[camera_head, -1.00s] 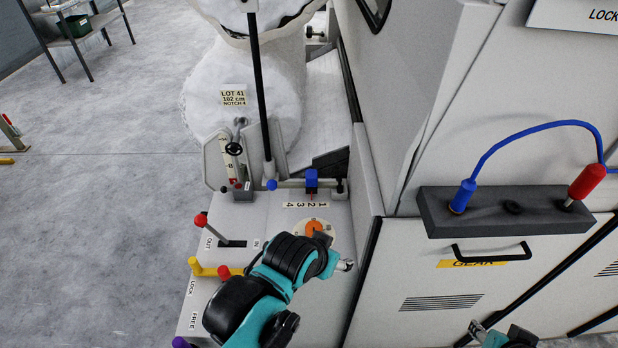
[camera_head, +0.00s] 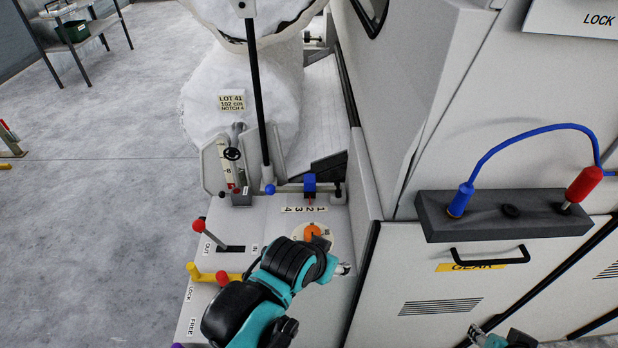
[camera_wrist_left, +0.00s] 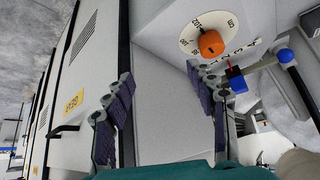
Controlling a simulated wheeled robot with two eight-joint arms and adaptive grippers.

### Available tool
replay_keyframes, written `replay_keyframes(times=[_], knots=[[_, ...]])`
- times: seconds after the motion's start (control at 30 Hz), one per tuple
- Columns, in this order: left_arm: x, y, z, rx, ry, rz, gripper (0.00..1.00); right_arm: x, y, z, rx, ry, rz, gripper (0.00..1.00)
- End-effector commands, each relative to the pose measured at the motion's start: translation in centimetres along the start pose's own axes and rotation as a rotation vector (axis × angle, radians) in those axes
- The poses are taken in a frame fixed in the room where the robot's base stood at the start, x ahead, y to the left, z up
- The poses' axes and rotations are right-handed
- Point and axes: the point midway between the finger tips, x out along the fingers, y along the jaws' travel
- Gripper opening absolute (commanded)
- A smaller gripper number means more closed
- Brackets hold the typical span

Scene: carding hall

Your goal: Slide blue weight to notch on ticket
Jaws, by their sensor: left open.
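The blue weight (camera_head: 309,183) sits on a horizontal bar above a strip numbered 4 3 2 1 (camera_head: 304,209), closest to the 2. It also shows in the left wrist view (camera_wrist_left: 237,82). The ticket (camera_head: 231,103) on the white fibre can reads LOT 41, 102 cm, NOTCH 4. My left gripper (camera_head: 333,257) is below and slightly right of the weight, near the orange dial. In the left wrist view its fingers (camera_wrist_left: 162,105) are apart with nothing between them, the weight beyond the right finger. My right gripper (camera_head: 476,329) shows only partly at the bottom edge.
The orange dial (camera_head: 313,232) is close to my left gripper. A blue-tipped black lever (camera_head: 260,110) rises left of the weight. A red-knobbed lever (camera_head: 199,226) and a yellow handle (camera_head: 205,274) stand farther left. The machine cabinet (camera_head: 450,285) bounds the right side.

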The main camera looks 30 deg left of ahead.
Motion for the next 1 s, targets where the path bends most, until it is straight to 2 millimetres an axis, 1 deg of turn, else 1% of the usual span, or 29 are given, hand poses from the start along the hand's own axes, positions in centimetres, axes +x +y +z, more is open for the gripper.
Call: replay_keyframes(times=[0.07,0.17,0.27,0.3,0.4,0.47,0.5,0.6,0.73,0.87,1.0], knots=[[-0.2,-0.2,-0.6,-0.008,-0.009,-0.003,0.53,-0.2,0.0,-0.1,0.000,0.000,0.000,0.40],[-0.7,-0.8,-2.6,-0.035,-0.041,-0.014,0.53,-0.7,0.0,-0.5,0.000,0.000,0.000,0.40],[-1.1,-2.0,-5.9,-0.080,-0.095,-0.031,0.53,-1.5,0.0,-1.0,0.000,0.000,0.000,0.40],[-1.1,-2.6,-7.3,-0.103,-0.122,-0.039,0.53,-1.8,0.0,-1.3,0.000,0.000,0.000,0.40],[-0.7,-4.3,-10.7,-0.160,-0.189,-0.060,0.53,-2.6,0.0,-1.9,0.000,0.000,0.000,0.40],[-0.2,-5.4,-12.6,-0.194,-0.230,-0.071,0.53,-3.0,0.0,-2.2,0.000,0.000,0.000,0.40],[0.3,-6.2,-13.7,-0.217,-0.256,-0.079,0.53,-3.4,0.0,-2.4,0.000,0.000,0.000,0.40],[1.7,-8.4,-16.4,-0.276,-0.322,-0.098,0.53,-4.1,0.0,-2.9,0.000,0.000,0.000,0.40],[4.2,-11.5,-19.2,-0.352,-0.407,-0.121,0.53,-5.1,0.0,-3.6,0.000,0.000,0.000,0.40],[7.2,-14.7,-20.9,-0.427,-0.488,-0.142,0.53,-6.0,0.0,-4.3,0.000,0.000,0.000,0.40],[9.9,-17.4,-21.5,-0.489,-0.555,-0.159,0.53,-6.7,0.0,-4.8,0.000,0.000,0.000,0.40]])
